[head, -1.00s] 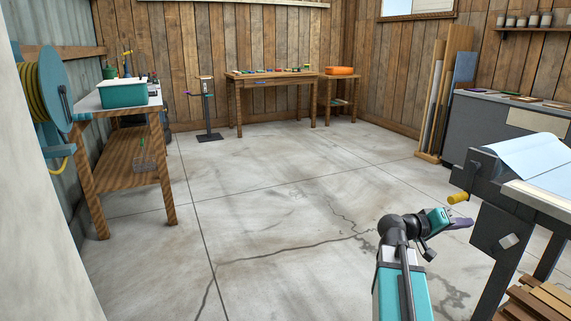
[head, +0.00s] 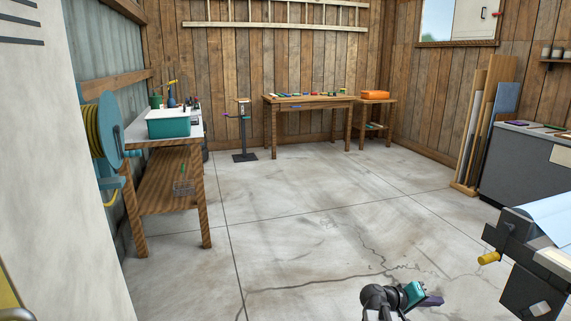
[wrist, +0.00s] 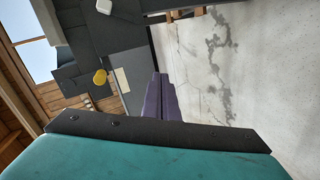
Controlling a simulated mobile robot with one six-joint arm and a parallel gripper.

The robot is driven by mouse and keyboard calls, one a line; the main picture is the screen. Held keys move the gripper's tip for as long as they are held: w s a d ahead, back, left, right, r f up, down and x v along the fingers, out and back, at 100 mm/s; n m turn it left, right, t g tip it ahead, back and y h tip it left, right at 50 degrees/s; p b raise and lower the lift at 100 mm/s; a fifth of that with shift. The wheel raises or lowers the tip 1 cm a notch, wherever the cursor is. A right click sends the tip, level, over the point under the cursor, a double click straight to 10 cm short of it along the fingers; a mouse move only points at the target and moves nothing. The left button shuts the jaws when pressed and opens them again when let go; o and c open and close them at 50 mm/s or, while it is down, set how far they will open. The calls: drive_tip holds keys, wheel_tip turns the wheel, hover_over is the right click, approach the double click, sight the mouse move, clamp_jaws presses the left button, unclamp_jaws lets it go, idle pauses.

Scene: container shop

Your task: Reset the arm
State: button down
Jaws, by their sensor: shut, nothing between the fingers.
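My gripper (head: 432,300) is low at the bottom right of the head view, out over bare concrete floor and left of the machine with the yellow-handled crank. Its dark purple fingers point to the right. In the wrist view my gripper (wrist: 160,84) shows its two purple fingers closed together with nothing between them. Most of my arm is below the head view's lower edge.
The machine's yellow handle (head: 488,258) is close to the right of my gripper. A wooden bench with a teal bin (head: 168,123) stands left. A worktable (head: 308,99) stands at the back wall. The concrete floor (head: 300,210) between is clear.

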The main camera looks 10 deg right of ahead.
drive_tip(key=s+a+f+n+g+y+p, duration=0.1)
drive_tip(key=s+a+f+y+p, duration=0.2)
drive_tip(key=s+a+f+p, duration=0.35)
drive_tip(key=s+a+f+n+g+y+p, duration=0.1)
drive_tip(key=s+a+f+y+p, duration=0.15)
drive_tip(key=a+f+p, duration=0.55)
drive_tip(key=s+a+f+g+y+p, duration=0.1)
drive_tip(key=s+a+f+g+y, duration=0.1)
drive_tip(key=s+a, duration=0.8)
drive_tip(key=s+a+f+g+y+p, duration=0.1)
drive_tip(key=s+a+f+g+y, duration=0.2)
drive_tip(key=s+a, duration=0.7)
drive_tip(key=a+f+y, duration=0.2)
drive_tip(key=a+y, duration=0.1)
drive_tip(key=shift+s+a+f, duration=0.15)
drive_tip(key=shift+s+a, duration=0.1)
drive_tip(key=shift+s, duration=0.05)
drive_tip(key=shift+a, duration=0.1)
